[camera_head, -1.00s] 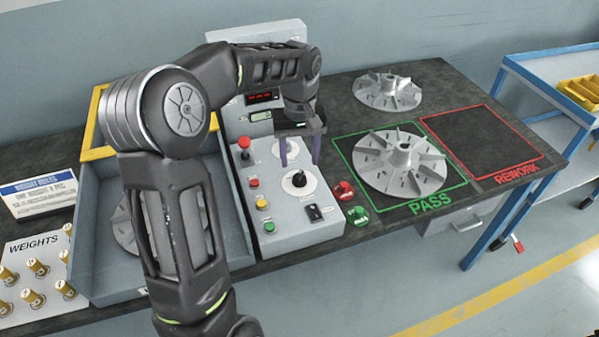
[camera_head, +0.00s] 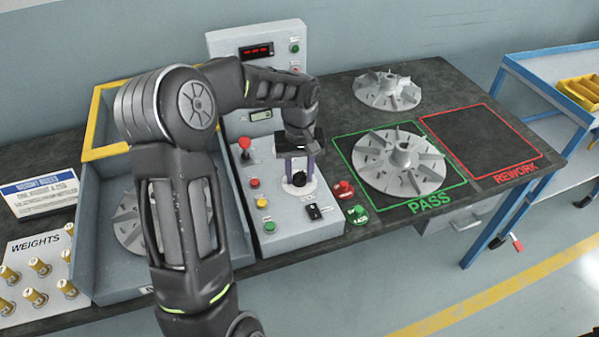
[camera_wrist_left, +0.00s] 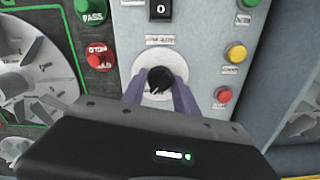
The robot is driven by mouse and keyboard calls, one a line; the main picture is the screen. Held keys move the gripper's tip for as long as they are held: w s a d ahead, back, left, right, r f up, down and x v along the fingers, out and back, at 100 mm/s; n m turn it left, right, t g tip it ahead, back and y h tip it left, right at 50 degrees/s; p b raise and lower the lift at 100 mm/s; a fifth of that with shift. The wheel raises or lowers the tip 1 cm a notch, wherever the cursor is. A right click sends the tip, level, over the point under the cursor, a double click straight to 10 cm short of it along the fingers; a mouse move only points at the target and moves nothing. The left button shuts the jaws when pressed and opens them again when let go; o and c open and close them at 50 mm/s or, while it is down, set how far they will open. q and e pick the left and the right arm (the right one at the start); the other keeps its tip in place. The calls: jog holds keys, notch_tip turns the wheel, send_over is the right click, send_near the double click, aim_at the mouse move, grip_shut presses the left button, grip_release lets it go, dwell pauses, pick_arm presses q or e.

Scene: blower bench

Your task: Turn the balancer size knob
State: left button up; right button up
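The size knob (camera_head: 299,180) is a small black knob on a round white dial, on the sloped front of the grey balancer panel. It also shows in the left wrist view (camera_wrist_left: 160,77). My left gripper (camera_head: 300,174) is over the dial, its two purple fingers pointing down at it. In the left wrist view, the fingers (camera_wrist_left: 160,88) stand apart on either side of the knob. A little white dial shows beside the knob, so the fingers do not look closed on it. My right gripper is not in view.
Red, yellow and green buttons and a red-topped lever (camera_head: 245,145) are left of the dial; a black switch (camera_head: 313,212) is below. Red (camera_head: 343,190) and green (camera_head: 357,214) buttons stand right of the panel. A fan wheel (camera_head: 400,163) lies on the PASS square.

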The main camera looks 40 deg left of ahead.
pick_arm(q)
grip_shut()
jog(key=shift+n, duration=0.3)
jog(key=shift+n+b, duration=0.9)
jog(key=shift+n, duration=0.3)
jog(key=n+b, duration=0.1)
jog(key=n, duration=0.2)
jog(key=shift+n, duration=0.3)
jog(key=n, duration=0.4)
jog(key=shift+n, duration=0.3)
jog(key=n, duration=0.4)
jog(key=shift+n+p, duration=0.3)
jog(key=shift+n, duration=0.1)
